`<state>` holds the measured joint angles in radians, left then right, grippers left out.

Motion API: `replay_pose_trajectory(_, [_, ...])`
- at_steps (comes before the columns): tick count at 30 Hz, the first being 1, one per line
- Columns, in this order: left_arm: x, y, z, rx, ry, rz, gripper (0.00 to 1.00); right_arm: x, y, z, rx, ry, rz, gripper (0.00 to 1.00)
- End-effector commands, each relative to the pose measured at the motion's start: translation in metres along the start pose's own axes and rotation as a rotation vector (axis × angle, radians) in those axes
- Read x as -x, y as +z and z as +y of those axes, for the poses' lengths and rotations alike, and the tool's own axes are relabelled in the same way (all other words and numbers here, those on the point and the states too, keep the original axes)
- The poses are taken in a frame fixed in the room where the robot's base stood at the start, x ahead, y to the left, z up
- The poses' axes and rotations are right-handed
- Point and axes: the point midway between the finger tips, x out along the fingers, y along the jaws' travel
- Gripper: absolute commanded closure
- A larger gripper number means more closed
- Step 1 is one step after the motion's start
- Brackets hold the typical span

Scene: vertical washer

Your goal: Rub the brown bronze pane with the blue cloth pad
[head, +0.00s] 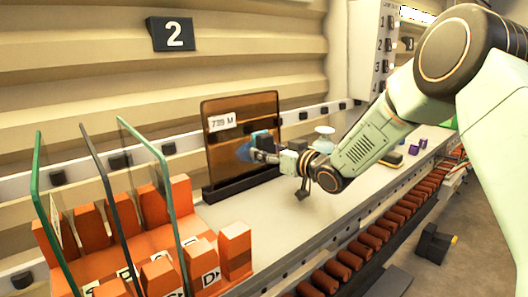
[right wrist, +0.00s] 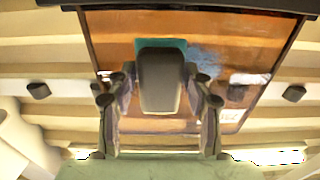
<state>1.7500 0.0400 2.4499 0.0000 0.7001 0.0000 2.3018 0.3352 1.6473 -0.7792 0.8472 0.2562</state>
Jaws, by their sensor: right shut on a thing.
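The brown bronze pane (head: 225,155) stands upright in a dark base on the bench, with a white label at its upper left. It fills the upper middle of the right wrist view (right wrist: 120,30). My right gripper (head: 262,153) is in front of the pane, shut on the blue cloth pad (head: 244,152). The pad is at the pane's face; I cannot tell whether it touches. In the right wrist view, the pad's teal edge (right wrist: 180,44) shows behind a dark block between the fingers. A pale blue smear shows on the pane beside it. My left gripper is not in view.
A pale green stand (head: 324,138) is behind my right wrist. Purple blocks (head: 414,146) lie farther right. The bench (head: 270,220) in front of the pane is clear.

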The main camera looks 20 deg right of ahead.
Motion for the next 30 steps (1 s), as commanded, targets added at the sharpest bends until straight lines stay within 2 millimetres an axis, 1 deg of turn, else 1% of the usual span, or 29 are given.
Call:
replay_pose_trajectory(3, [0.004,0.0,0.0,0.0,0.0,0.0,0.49,0.0,-0.001,0.011,0.0,0.003,0.001,0.85])
replay_pose_trajectory(9, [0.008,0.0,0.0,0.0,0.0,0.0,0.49,-0.002,-0.002,0.024,0.001,0.001,0.002,0.85])
replay_pose_trajectory(15, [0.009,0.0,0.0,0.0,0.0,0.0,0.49,-0.004,-0.001,0.027,0.001,0.0,0.001,0.85])
replay_pose_trajectory(19, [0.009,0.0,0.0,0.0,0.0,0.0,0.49,-0.005,-0.001,0.023,0.002,-0.001,0.001,0.85])
replay_pose_trajectory(30, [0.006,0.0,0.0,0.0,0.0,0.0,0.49,-0.004,-0.001,-0.005,0.002,-0.003,0.002,0.85])
